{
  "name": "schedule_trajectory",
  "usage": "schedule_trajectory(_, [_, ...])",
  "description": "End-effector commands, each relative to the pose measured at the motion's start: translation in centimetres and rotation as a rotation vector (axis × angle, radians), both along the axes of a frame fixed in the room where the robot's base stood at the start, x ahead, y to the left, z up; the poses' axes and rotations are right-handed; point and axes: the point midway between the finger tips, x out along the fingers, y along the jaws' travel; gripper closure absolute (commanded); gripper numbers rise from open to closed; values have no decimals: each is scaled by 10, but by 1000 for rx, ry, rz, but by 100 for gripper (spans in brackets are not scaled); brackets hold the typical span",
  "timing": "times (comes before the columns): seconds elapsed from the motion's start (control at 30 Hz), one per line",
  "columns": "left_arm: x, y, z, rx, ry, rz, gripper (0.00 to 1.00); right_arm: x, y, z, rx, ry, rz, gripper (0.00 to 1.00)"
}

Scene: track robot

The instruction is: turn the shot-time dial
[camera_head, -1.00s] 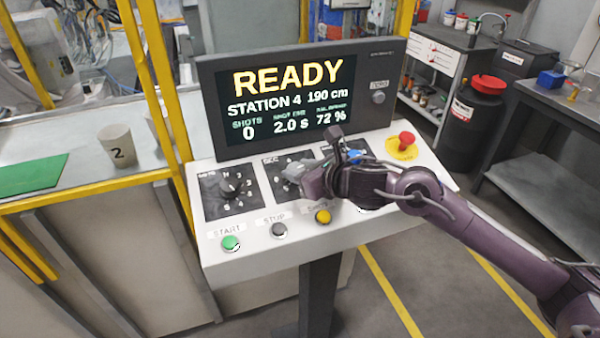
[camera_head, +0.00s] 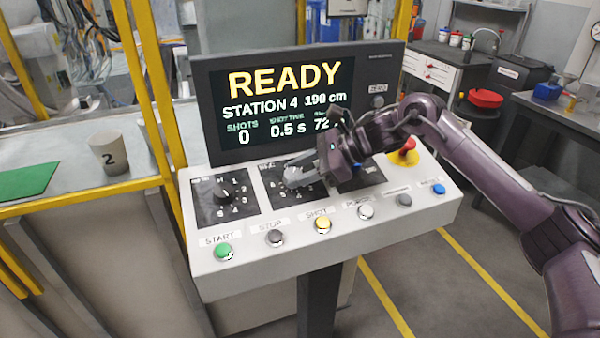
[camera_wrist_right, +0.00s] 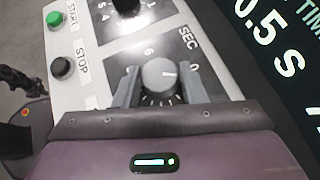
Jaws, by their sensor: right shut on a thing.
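The shot-time dial is a round grey knob (camera_wrist_right: 160,76) with a white pointer line, on a black plate marked SEC. In the right wrist view it sits between the two fingers of my right gripper (camera_wrist_right: 160,88), which is shut on it. The screen (camera_head: 290,100) behind reads READY, STATION 4, 190 cm, shots 0 and shot time 0.5 s. My arm covers part of the percentage. My left gripper is not in view.
Another dial (camera_head: 223,192) is on the left plate. A row of buttons runs along the front, from green START (camera_head: 223,252) to blue (camera_head: 438,190). A red emergency knob (camera_head: 406,148) stands on yellow at the right.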

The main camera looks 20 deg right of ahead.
Motion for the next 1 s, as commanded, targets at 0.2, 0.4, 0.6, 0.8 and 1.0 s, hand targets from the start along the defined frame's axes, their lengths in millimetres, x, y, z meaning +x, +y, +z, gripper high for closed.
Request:
schedule_trajectory(0.2, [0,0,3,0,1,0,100,2,0,2,-23,-1,85,86])
schedule_trajectory(0.4, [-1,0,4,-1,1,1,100,2,0,1,-32,-2,119,86])
schedule_trajectory(0.6, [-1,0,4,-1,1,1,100,2,0,0,-34,-1,126,86])
schedule_trajectory(0.8, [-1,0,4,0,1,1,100,2,0,0,-34,-1,126,86])
schedule_trajectory(1.0, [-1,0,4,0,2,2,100,2,0,0,-34,-2,125,41])
